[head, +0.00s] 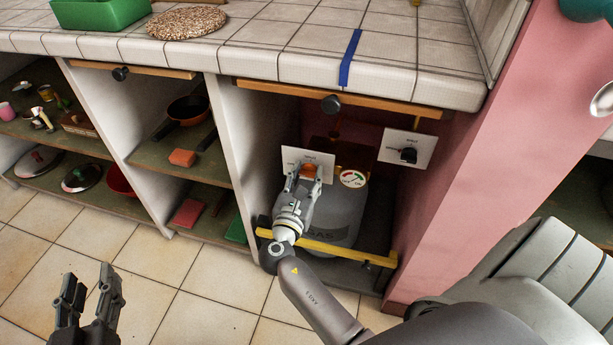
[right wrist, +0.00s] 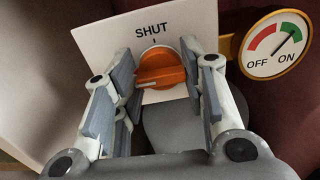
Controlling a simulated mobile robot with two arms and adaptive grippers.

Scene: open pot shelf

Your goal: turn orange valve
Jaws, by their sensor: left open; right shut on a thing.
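The orange valve (right wrist: 160,69) is a round knob with a raised bar, on a white plate (right wrist: 105,38) marked SHUT above it. Its bar lies nearly level, with its right end a little higher. My right gripper (right wrist: 161,80) is shut on the valve, one finger on each side. In the head view the valve (head: 309,170) is partly hidden by my right gripper (head: 304,178). A round gauge (right wrist: 276,44) marked OFF and ON is to its right; its needle points up and right, toward the green part. My left gripper (head: 91,284) is open and empty at lower left, over the floor.
A grey gas cylinder (head: 335,222) stands in the cupboard behind a yellow bar (head: 335,250). A second white plate with a black knob (head: 408,154) is at right. Shelves with pans (head: 187,110) are at left; a grey chair (head: 535,265) is at lower right.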

